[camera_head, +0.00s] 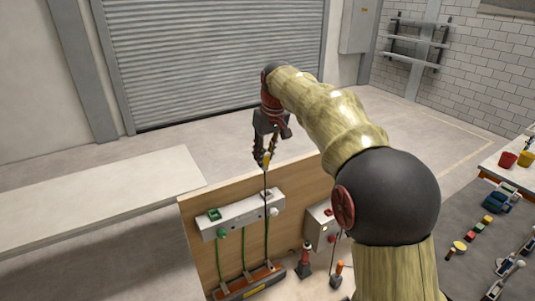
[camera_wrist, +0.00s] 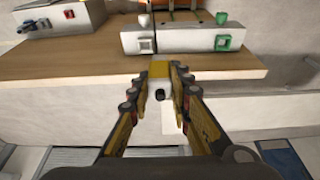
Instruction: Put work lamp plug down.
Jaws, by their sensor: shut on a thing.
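The work lamp plug (camera_wrist: 159,72), yellow and white with a dark end, sits between the fingers of my gripper (camera_wrist: 155,84) in the wrist view. My gripper (camera_head: 264,160) is shut on it and holds it in the air above the wooden panel (camera_head: 195,228) in the head view. The yellow of the plug (camera_head: 266,160) shows at the fingertips, with a dark cable (camera_head: 266,182) running down from it. The light grey socket box (camera_head: 240,214) on the panel is below, apart from the plug. It also shows in the wrist view (camera_wrist: 184,43), with a green-framed and a white-framed socket.
Green cables hang from the socket box to an orange-and-dark rack (camera_head: 247,284) at the panel's foot. A grey switch box (camera_head: 316,228) stands to the right. A long pale table (camera_head: 90,200) at left is bare. A grey worktop (camera_head: 460,275) at right carries small objects.

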